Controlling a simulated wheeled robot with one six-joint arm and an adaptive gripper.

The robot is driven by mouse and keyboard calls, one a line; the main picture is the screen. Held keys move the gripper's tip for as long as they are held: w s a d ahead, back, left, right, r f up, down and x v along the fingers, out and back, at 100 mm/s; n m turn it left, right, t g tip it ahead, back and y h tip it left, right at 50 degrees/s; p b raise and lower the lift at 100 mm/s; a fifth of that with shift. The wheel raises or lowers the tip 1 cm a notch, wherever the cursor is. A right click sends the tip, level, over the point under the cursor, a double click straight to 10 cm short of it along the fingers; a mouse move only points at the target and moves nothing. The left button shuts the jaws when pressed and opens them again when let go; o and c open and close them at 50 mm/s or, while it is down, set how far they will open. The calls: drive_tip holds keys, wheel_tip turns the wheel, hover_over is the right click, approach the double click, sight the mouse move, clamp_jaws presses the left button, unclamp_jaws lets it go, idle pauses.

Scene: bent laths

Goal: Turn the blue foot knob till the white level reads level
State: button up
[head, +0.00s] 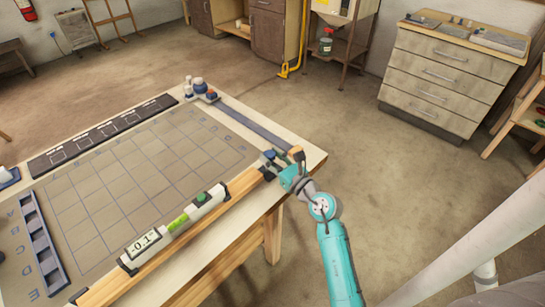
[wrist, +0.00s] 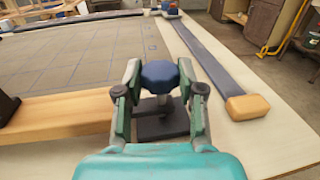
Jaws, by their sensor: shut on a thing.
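The white level (head: 176,224) lies along the wooden lath (head: 240,184) at the table's near edge. Its display (head: 142,242) reads about -0.1°, and a green vial shows near its middle. The blue foot knob (wrist: 160,75) stands at the lath's right end, on a post above a dark base (wrist: 162,122). My gripper (head: 277,163) is at that end of the lath. In the wrist view its fingers (wrist: 160,84) are shut on the knob from both sides. The knob's far side is hidden.
The wooden table (head: 222,229) carries a gridded dark mat (head: 130,165). A dark strip with a wooden end block (wrist: 246,107) lies right of my gripper. Small bottles (head: 199,86) stand at the far corner. A drawer cabinet (head: 440,80) stands apart, with open floor between.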

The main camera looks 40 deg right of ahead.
drive_tip(key=shift+a+f+m+h, duration=0.1)
drive_tip(key=shift+f+m+h, duration=0.1)
drive_tip(key=shift+m+h, duration=0.55)
drive_tip(key=shift+r+h, duration=0.1)
drive_tip(key=shift+h, duration=0.55)
drive_tip(key=o, duration=1.1)
drive_tip(key=shift+r, duration=0.1)
drive_tip(key=v, duration=1.2)
drive_tip(key=shift+r, duration=0.2)
